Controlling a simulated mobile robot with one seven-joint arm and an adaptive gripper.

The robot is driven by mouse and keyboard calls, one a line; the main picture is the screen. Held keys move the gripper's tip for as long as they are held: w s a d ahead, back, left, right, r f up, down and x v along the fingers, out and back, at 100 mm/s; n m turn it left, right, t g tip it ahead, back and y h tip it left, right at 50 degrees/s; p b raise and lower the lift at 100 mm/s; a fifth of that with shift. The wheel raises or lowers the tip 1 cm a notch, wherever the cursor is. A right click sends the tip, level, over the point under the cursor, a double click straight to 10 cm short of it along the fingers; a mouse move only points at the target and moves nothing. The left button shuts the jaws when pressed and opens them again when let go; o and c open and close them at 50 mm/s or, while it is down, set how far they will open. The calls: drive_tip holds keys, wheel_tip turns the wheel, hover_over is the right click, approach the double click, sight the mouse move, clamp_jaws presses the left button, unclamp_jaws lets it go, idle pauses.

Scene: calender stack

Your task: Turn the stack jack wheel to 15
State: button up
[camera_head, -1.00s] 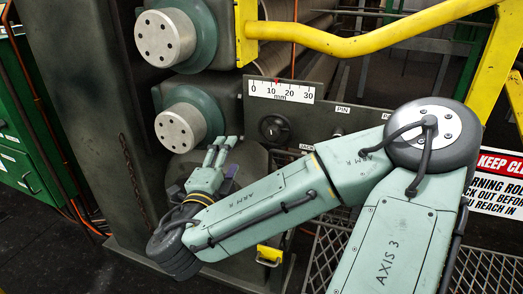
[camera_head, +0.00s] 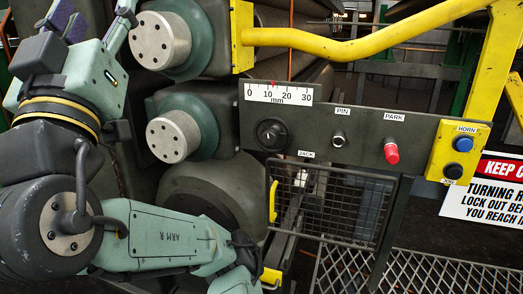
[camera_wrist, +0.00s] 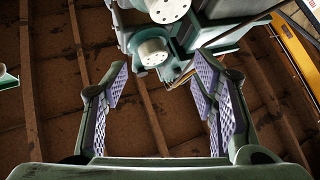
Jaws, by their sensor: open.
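The black round jack wheel (camera_head: 270,134) sits on the dark control panel, with the JACK label (camera_head: 306,154) at its lower right. Above it, the white mm scale (camera_head: 279,94) runs from 0 to 30. Its small red pointer (camera_head: 273,83) stands a little past 10. My gripper (camera_wrist: 160,72) is open in the wrist view, its two lavender-padded fingers apart with nothing between them. In the head view my arm fills the left side, with the gripper partly cut off at the upper left, well left of the wheel. I cannot make out the wheel in the wrist view.
Two roller ends (camera_head: 160,41) (camera_head: 172,137) with bolted silver caps stand left of the panel. A yellow rail (camera_head: 370,40) crosses above it. Right of the wheel are the PIN knob (camera_head: 338,138), red PARK knob (camera_head: 391,152) and yellow HORN box (camera_head: 458,152). A mesh guard (camera_head: 335,205) hangs below.

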drive_tip(key=w+d+f+m+g+h+b, duration=0.15)
drive_tip(key=w+d+f+m+h, duration=0.35)
drive_tip(key=m, duration=0.7)
drive_tip(key=m+g+h+b, duration=0.3)
drive_tip(key=m+g+h, duration=0.25)
drive_tip(key=m, duration=1.55)
approach(267, 138)
drive_tip(key=shift+g+y, duration=0.25)
drive_tip(key=shift+g, duration=0.15)
drive_tip(key=x, duration=0.3)
drive_tip(key=p+x, duration=0.1)
drive_tip(key=x, duration=0.2)
drive_tip(key=p+x, duration=0.1)
drive_tip(key=x, duration=0.1)
drive_tip(key=shift+w+d+r, duration=0.2)
drive_tip(key=shift+w+r, duration=0.15)
drive_tip(key=shift+c, duration=0.3)
drive_tip(key=c, duration=1.1)
